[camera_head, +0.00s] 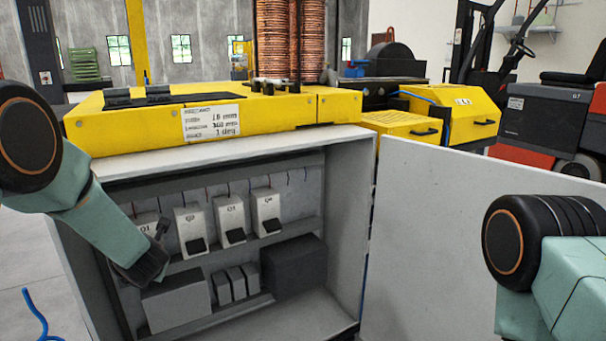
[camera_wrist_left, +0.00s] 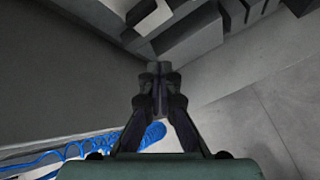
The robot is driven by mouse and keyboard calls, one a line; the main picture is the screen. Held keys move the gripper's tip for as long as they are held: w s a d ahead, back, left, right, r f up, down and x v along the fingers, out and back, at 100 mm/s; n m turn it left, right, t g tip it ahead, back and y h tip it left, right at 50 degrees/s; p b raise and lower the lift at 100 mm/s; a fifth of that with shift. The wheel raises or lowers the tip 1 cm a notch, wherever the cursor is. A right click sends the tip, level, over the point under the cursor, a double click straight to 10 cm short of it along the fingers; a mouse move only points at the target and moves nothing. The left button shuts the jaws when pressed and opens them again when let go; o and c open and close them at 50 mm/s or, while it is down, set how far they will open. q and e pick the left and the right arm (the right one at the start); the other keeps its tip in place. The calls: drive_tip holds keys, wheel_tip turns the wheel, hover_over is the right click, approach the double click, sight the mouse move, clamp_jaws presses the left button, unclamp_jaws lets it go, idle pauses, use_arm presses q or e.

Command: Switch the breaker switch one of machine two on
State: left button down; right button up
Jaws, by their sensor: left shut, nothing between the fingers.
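An open grey cabinet (camera_head: 344,200) stands under a yellow machine top and holds a row of several white breaker switches. The leftmost breaker (camera_head: 144,219) is partly hidden by my left gripper (camera_head: 162,228), and its lever cannot be made out. The second (camera_head: 188,221), third (camera_head: 229,213) and fourth (camera_head: 265,204) breakers each show a black lever low on the front. My left gripper is shut and empty, in front of the leftmost breaker; contact cannot be told. Its closed fingers also show in the left wrist view (camera_wrist_left: 158,72). My right gripper is out of view.
Below the breakers are grey boxes (camera_head: 178,302) and a dark box (camera_head: 295,266). The open cabinet door (camera_head: 450,240) spans the right. A blue coiled hose (camera_wrist_left: 100,146) lies at the lower left of the wrist view. A forklift (camera_head: 550,110) stands behind at right.

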use_arm(q)
drive_tip(key=s+d+f+m+g+h, duration=0.1)
drive_tip(key=s+d+f+m, duration=0.3)
drive_tip(key=s+f+m, duration=0.6)
drive_tip(key=s+d+f+m+g+h, duration=0.25)
drive_tip(key=s+m, duration=0.45)
drive_tip(key=m, duration=0.6)
drive_tip(key=s+d+f+m+g, duration=0.1)
drive_tip(key=s+m, duration=0.3)
drive_tip(key=s, duration=0.6)
drive_tip(key=s+d+f+m+g+h, duration=0.1)
drive_tip(key=s+d+f+m+g, duration=0.1)
drive_tip(key=s, duration=0.8)
drive_tip(key=s+d+f+m+g+h, duration=0.1)
drive_tip(key=s+d+f+m, duration=0.3)
drive_tip(key=s, duration=0.6)
drive_tip(key=shift+s+d+m+g, duration=0.25)
drive_tip(key=shift+d+m+g, duration=0.35)
drive_tip(key=shift+m, duration=0.5)
drive_tip(key=shift+a, duration=0.1)
